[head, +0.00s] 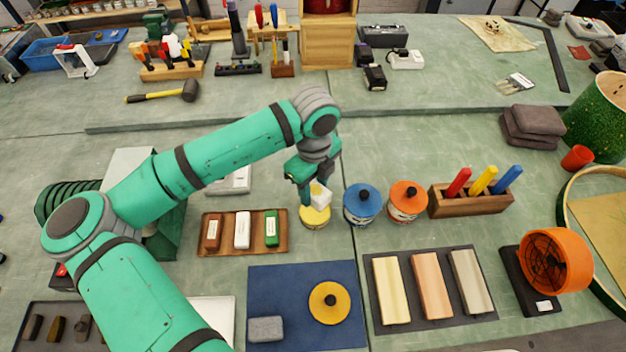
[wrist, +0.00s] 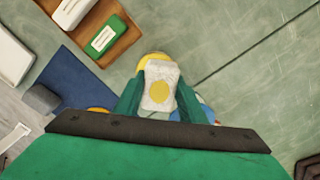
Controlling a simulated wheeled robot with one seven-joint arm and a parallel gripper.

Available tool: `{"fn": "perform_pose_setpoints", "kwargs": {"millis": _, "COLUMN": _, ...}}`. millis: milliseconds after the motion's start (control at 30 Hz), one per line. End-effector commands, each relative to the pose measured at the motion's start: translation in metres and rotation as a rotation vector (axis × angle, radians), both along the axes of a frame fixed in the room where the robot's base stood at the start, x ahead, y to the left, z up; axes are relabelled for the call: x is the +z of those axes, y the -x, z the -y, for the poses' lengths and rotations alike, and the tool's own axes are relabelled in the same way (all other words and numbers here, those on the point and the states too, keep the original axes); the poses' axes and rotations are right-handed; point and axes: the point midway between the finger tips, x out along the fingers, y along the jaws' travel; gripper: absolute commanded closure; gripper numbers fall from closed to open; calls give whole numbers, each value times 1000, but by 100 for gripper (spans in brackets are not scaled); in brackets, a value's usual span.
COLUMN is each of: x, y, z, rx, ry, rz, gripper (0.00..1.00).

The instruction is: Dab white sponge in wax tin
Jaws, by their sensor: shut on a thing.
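My gripper (head: 318,188) is shut on a white sponge (head: 321,198), a pale block with a yellow round patch on the face toward the wrist. In the wrist view the sponge (wrist: 160,88) sits between the two green fingers. Directly below is a yellow tin (head: 314,218), partly hidden by the sponge; its rim also shows behind the sponge in the wrist view (wrist: 150,57). The sponge overlaps the tin in both views; I cannot tell whether they touch. A yellow lid (head: 329,303) lies on the blue mat (head: 288,284).
Blue-lidded (head: 362,204) and orange-lidded (head: 407,201) tins stand close to the right. A wooden tray (head: 205,248) with brown, white and green blocks lies left. A grey block (head: 266,329) is on the mat. A dark tray (head: 429,312) holds three bars.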

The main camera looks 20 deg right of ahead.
Motion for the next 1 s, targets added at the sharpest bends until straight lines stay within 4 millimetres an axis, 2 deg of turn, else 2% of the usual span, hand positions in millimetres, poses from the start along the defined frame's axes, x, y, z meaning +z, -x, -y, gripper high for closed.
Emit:
{"fn": "perform_pose_setpoints", "kwargs": {"millis": 700, "x": 29, "y": 1, "z": 5, "rx": -9, "ry": 0, "rz": 1, "gripper": 81}}
{"fn": "perform_pose_setpoints", "kwargs": {"millis": 1000, "x": 34, "y": 1, "z": 3, "rx": -7, "ry": 1, "rz": 0, "gripper": 81}}
